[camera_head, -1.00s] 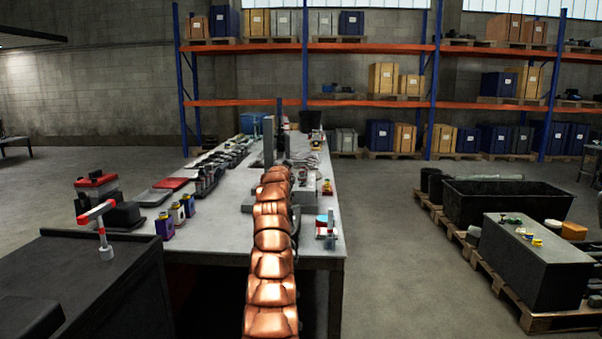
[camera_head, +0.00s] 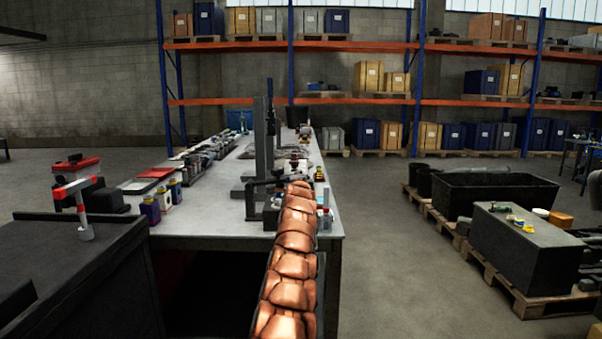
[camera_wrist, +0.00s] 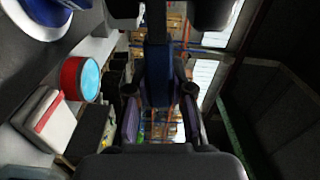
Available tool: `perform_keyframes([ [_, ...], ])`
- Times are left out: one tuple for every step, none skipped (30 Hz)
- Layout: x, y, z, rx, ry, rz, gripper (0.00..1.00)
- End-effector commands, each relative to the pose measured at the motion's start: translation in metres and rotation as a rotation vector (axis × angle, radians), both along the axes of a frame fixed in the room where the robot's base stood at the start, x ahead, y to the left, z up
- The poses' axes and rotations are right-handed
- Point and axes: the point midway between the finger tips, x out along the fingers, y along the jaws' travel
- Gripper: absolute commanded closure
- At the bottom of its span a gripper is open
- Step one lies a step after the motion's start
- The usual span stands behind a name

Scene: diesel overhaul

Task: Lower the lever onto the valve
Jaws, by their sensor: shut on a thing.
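My gripper (camera_wrist: 160,115) shows in the wrist view with its two fingers closed on a dark straight bar, which I take to be the lever (camera_wrist: 158,68). The lever runs up the picture from between the fingers. In the head view a tall dark post (camera_head: 261,140) stands on a grey base on the bench, with a dark low bar (camera_head: 262,184) beside it. My copper arm covers the area to its right, and I cannot make out my gripper there. I cannot identify the valve in either view.
The long grey bench (camera_head: 205,225) carries several bottles (camera_head: 163,197) and trays at its left. A red-rimmed cyan disc (camera_wrist: 82,78) and a white box (camera_wrist: 45,120) lie left of my gripper. A dark cabinet (camera_head: 95,275) stands at the near left.

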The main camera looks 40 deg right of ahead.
Motion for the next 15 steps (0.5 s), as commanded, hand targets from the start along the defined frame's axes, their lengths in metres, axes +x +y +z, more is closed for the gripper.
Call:
perform_keyframes([
  [0.001, 0.001, -0.004, 0.017, -0.010, 0.003, 1.00],
  [0.000, 0.001, -0.006, 0.027, -0.018, 0.003, 1.00],
  [0.000, 0.000, -0.008, 0.039, -0.026, 0.003, 1.00],
  [0.000, 0.000, -0.010, 0.047, -0.032, 0.002, 1.00],
  [0.000, 0.000, -0.012, 0.056, -0.037, 0.001, 1.00],
  [-0.001, 0.000, -0.015, 0.065, -0.044, 0.001, 1.00],
  [-0.001, -0.001, -0.016, 0.070, -0.050, 0.001, 1.00],
  [-0.001, -0.001, -0.017, 0.075, -0.055, 0.001, 1.00],
  [-0.001, -0.001, -0.018, 0.081, -0.061, 0.000, 1.00],
  [-0.001, -0.001, -0.019, 0.085, -0.064, 0.000, 1.00],
  [-0.001, -0.001, -0.020, 0.089, -0.067, 0.000, 1.00],
  [-0.001, -0.001, -0.020, 0.093, -0.070, 0.000, 1.00],
  [-0.001, -0.001, -0.021, 0.094, -0.071, 0.000, 1.00],
  [-0.001, -0.001, -0.021, 0.097, -0.073, 0.000, 1.00],
  [-0.001, -0.002, -0.022, 0.098, -0.074, 0.000, 1.00],
])
